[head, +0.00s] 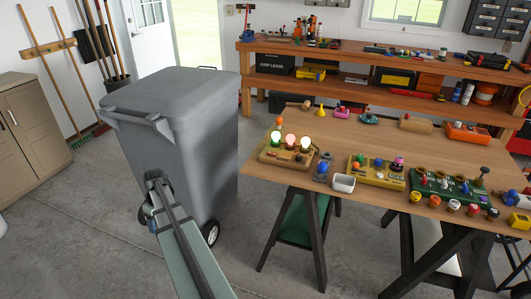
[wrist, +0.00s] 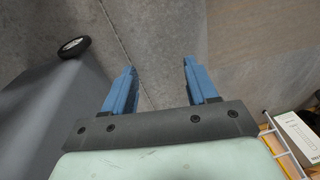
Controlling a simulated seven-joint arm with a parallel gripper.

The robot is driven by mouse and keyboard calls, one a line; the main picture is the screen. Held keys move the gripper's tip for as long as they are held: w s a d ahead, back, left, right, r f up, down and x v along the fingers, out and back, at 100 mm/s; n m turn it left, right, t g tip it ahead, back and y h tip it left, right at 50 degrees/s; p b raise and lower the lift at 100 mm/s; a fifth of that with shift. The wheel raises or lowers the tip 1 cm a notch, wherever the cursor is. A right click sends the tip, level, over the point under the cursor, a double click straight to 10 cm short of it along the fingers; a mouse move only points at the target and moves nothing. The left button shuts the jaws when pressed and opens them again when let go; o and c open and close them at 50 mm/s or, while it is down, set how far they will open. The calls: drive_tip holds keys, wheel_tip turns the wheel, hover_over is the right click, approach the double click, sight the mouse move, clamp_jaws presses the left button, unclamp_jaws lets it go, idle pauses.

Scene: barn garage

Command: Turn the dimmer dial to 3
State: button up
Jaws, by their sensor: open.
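A wooden lamp board (head: 272,157) with three lit bulbs (head: 290,140) stands on the near left part of the workbench. Small controls show along its front, but they are too small for me to tell the dimmer dial, its numbers or its setting. My gripper (wrist: 159,66) is open and empty in the wrist view, its two blue fingers apart above the concrete floor. In the head view my arm reaches up in front of the grey bin, left of the bench and apart from the lamp board. My fingers cannot be made out clearly there.
A large grey wheeled bin (head: 185,130) stands close left of the bench. Shelves (head: 385,58) line the back wall.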

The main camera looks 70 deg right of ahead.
drive_tip(key=s+d+r+t, duration=0.1)
drive_tip(key=s+d+r, duration=0.25)
drive_tip(key=d, duration=0.45)
drive_tip(key=s+d+r, duration=0.3)
drive_tip(key=s+d, duration=0.1)
drive_tip(key=d, duration=0.5)
drive_tip(key=t+h, duration=0.1)
drive_tip(key=t, duration=0.1)
approach(300, 155)
drive_tip(key=x, duration=0.8)
drive_tip(key=shift+w+f, duration=0.2)
drive_tip(key=shift+f, duration=0.15)
drive_tip(key=shift+c, duration=0.3)
drive_tip(key=c, duration=1)
